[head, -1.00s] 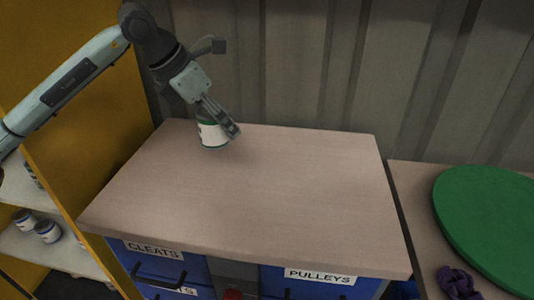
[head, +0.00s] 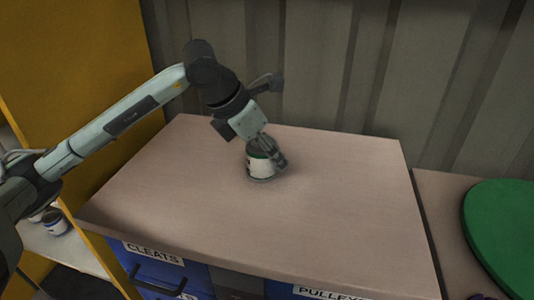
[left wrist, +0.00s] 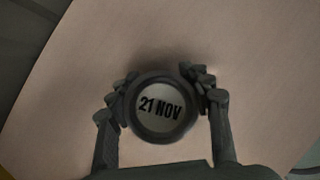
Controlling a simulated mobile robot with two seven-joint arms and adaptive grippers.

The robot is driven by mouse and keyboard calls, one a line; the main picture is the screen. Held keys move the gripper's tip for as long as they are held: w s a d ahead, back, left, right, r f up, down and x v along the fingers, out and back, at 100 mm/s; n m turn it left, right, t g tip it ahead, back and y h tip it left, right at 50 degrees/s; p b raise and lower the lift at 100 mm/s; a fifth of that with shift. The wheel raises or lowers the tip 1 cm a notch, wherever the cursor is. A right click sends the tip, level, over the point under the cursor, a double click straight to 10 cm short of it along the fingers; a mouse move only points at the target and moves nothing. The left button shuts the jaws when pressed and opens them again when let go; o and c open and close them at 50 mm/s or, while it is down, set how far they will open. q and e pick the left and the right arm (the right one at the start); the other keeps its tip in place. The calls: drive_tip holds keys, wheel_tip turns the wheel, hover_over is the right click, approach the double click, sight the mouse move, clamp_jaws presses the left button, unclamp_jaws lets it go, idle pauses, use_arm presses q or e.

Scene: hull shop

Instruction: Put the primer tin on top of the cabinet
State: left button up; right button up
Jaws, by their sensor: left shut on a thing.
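The tin (head: 259,164) is a small white can with a dark green band at its rim. In the left wrist view its lid (left wrist: 160,110) reads "21 NOV". My left gripper (head: 267,153) is shut on the tin, with one finger on either side of it in the left wrist view (left wrist: 162,95). The tin is upright over the middle of the cabinet's bare wooden top (head: 330,200); I cannot tell for sure whether its base touches. The cabinet has blue drawers labelled "CLEATS" (head: 153,253) and "PULLEYS". My right gripper is not in view.
A yellow shelf unit (head: 75,70) with several tins (head: 55,222) stands at the left. A green disc (head: 505,235) lies on a surface at the right. A corrugated wall (head: 300,65) is behind. The cabinet top around the tin is clear.

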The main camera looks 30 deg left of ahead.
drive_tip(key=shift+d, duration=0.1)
use_arm(q)
drive_tip(key=o, duration=1.4)
drive_tip(key=shift+o, duration=0.2)
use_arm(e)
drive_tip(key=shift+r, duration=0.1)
use_arm(q)
drive_tip(key=shift+s+r, duration=0.1)
drive_tip(key=shift+r, duration=0.25)
drive_tip(key=p+v, duration=0.3)
drive_tip(key=v, duration=0.8)
drive_tip(key=shift+r, duration=0.15)
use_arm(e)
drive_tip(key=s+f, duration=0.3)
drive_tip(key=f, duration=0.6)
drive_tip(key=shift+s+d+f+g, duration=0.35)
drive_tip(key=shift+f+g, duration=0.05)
use_arm(q)
drive_tip(key=shift+s, duration=0.1)
